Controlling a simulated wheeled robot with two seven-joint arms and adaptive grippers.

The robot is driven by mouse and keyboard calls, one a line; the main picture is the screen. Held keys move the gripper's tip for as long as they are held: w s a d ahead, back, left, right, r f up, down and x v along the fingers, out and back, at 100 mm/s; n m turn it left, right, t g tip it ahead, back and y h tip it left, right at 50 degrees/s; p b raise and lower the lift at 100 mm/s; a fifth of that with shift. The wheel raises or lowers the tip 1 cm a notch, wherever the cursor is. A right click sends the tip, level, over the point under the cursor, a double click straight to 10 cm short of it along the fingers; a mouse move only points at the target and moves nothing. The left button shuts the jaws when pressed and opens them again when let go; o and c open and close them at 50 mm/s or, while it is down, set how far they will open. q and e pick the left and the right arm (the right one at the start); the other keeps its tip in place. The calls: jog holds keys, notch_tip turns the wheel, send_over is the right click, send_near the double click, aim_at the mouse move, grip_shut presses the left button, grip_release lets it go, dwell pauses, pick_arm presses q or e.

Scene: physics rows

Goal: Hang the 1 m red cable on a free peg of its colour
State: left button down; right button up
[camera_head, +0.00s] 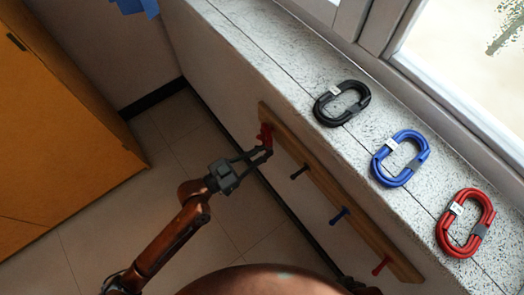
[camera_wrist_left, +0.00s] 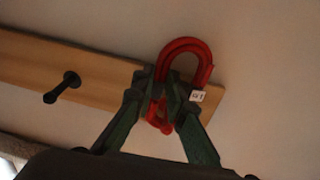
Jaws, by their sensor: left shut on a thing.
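A coiled red cable (camera_head: 265,133) with a white tag is at the far end of the wooden peg board (camera_head: 325,187). My left gripper (camera_head: 262,153) is shut on the lower part of this coil; the left wrist view shows the red cable (camera_wrist_left: 188,48) looping up above the fingers (camera_wrist_left: 163,100). Whether a peg is behind or through the coil is hidden. A bare red peg (camera_head: 382,265) is at the board's near end. A blue peg (camera_head: 340,214) and a black peg (camera_head: 299,172), also in the left wrist view (camera_wrist_left: 62,88), are bare. My right gripper is not in view.
On the speckled sill (camera_head: 290,62) above the board lie a black coil (camera_head: 342,103), a blue coil (camera_head: 401,158) and another red coil (camera_head: 465,222), all tagged. An orange cabinet (camera_head: 60,130) stands at left. The tiled floor between is clear.

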pick_arm(q)
jog(key=c, duration=2.1)
grip_release()
jog(key=shift+o, duration=1.3)
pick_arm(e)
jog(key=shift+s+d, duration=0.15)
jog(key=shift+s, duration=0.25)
pick_arm(q)
jog(key=v, duration=1.2)
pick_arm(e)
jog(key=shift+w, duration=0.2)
pick_arm(q)
jog(key=shift+f, duration=0.1)
